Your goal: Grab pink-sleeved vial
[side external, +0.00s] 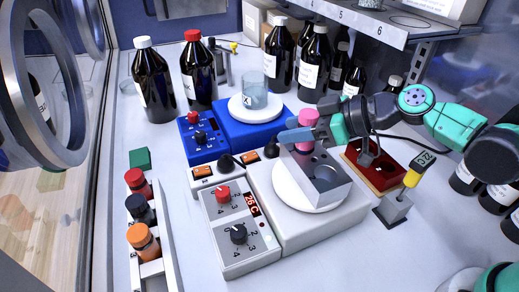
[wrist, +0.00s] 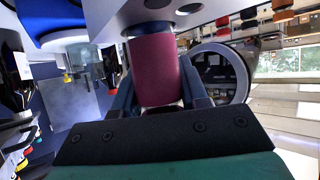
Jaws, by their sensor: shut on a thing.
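The pink-sleeved vial (side external: 308,117) is upright at the back of the metal block (side external: 327,178), which sits on a white round plate. My gripper (side external: 303,134) comes in from the right, and its blue fingers are shut around the vial. In the wrist view, the pink sleeve (wrist: 157,72) stands between the two fingers of my gripper (wrist: 158,92), with one finger on each side.
A hotplate with knobs (side external: 239,228) carries the block. A blue stirrer (side external: 238,132) with a beaker (side external: 254,92) stands behind. A red tray (side external: 376,172) and a yellow-tagged block (side external: 394,208) lie to the right.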

